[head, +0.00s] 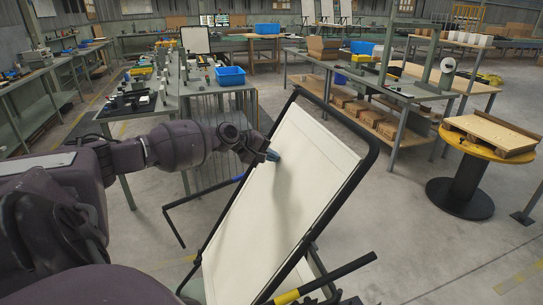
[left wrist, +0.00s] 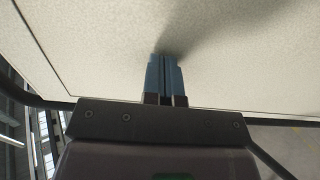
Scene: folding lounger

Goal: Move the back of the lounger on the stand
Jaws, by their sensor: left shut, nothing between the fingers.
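The lounger's back (head: 282,185) is a cream panel in a black tube frame, tilted up in the middle of the head view. My left gripper (head: 272,155) is in front of the panel near its upper left part, with its blue fingers together and empty. In the left wrist view the panel (left wrist: 240,50) fills the upper part, and the closed fingertips (left wrist: 165,60) are at or very near its surface; I cannot tell if they touch. A black armrest with a yellow band (head: 287,297) shows at the bottom. My right gripper is not in view. I cannot make out the stand clearly.
A workbench with a blue bin (head: 230,76) stands behind on the left. A long bench with cardboard boxes (head: 375,118) is behind on the right. The grey floor (head: 420,235) to the right is clear.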

